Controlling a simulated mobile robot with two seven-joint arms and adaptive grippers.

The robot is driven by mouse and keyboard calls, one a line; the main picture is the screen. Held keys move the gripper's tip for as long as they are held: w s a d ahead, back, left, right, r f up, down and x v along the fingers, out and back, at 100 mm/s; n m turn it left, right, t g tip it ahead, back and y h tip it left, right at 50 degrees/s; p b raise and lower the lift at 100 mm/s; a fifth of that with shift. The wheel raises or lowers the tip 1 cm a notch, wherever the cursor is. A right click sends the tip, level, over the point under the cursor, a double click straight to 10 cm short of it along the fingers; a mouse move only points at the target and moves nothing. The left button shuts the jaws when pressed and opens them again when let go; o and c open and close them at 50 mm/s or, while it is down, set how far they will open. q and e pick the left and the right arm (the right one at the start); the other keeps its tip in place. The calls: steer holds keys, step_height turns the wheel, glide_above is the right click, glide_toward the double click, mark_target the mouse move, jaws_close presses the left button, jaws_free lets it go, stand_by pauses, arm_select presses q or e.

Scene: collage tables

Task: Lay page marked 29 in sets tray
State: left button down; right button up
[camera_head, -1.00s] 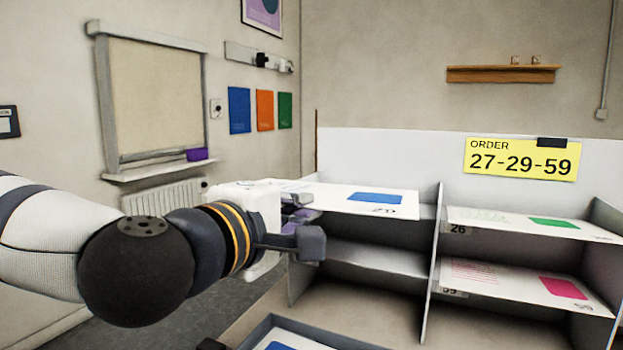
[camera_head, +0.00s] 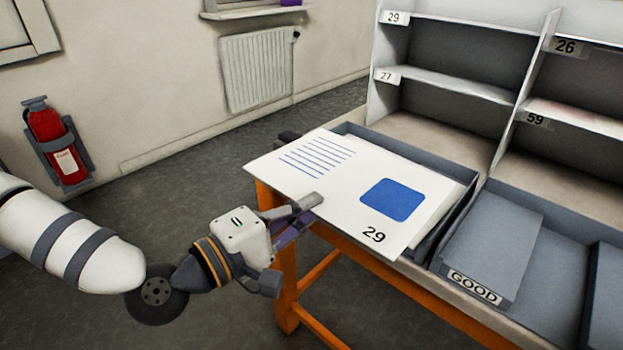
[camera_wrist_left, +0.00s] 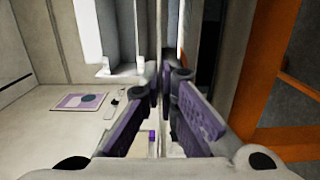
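The page marked 29 (camera_head: 335,195) is a white sheet with blue lines and a blue square. It is held nearly flat above the dark grey tray (camera_head: 458,208) at the table's left end and covers most of it. A white sheet edge shows under the page inside this tray. No label of this tray is visible. My left gripper (camera_head: 308,207) is shut on the page's near left edge. In the left wrist view, its purple-padded fingers (camera_wrist_left: 165,85) come together at a thin edge-on strip. My right gripper is not in view.
A grey shelf unit stands behind, with slots labelled 29 (camera_head: 395,17), 27 (camera_head: 386,77), 26 (camera_head: 567,46) and 59 (camera_head: 535,119). A tray marked GOOD (camera_head: 475,287) lies to the right. The orange table frame (camera_head: 410,305) is below. A fire extinguisher (camera_head: 55,145) hangs at left.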

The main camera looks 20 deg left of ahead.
mark_target(334, 189)
arm_select(q)
steer(key=b+x, duration=0.1)
steer(key=x, duration=0.5)
steer(key=shift+a+r, duration=0.1)
steer(key=shift+r, duration=0.05)
step_height(334, 189, down, 3)
steer(key=shift+f+b, duration=0.1)
steer(key=shift+b, duration=1.05)
steer(key=shift+f+b, duration=0.35)
steer(key=shift+f, duration=0.05)
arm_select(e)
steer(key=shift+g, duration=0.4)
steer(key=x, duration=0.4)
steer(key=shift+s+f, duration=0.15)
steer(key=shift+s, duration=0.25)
arm_select(q)
steer(key=c, duration=1.7)
jaws_free()
